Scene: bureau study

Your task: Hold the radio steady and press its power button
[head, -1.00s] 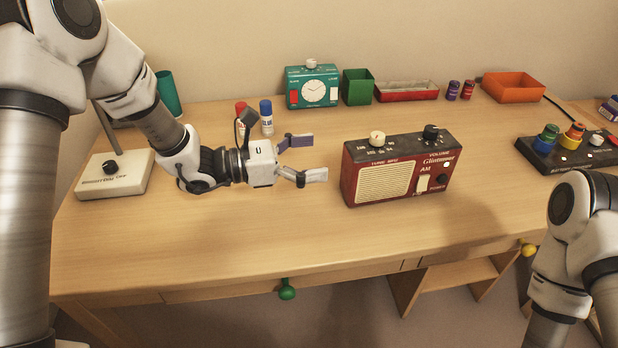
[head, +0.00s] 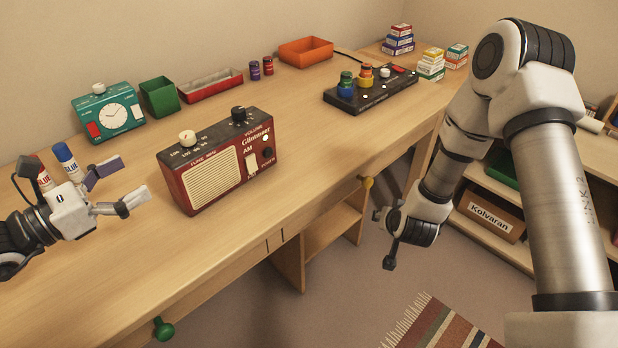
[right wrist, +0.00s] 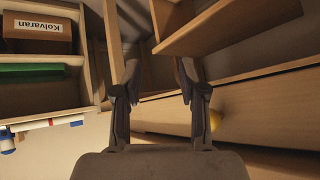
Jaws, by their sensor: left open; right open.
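The red radio (head: 217,161) stands upright on the desk in the head view. Its front has a cream speaker grille, a white AM switch and a dark round power button (head: 268,154) at the lower right. A cream knob and a black knob are on top. My left gripper (head: 130,183) is open and empty, left of the radio, its fingers pointing at the radio's left end without touching it. My right gripper (right wrist: 160,95) is open and empty in the right wrist view, below the desk's front edge.
Glue sticks (head: 66,160) stand by my left gripper. The desk before the radio is clear.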

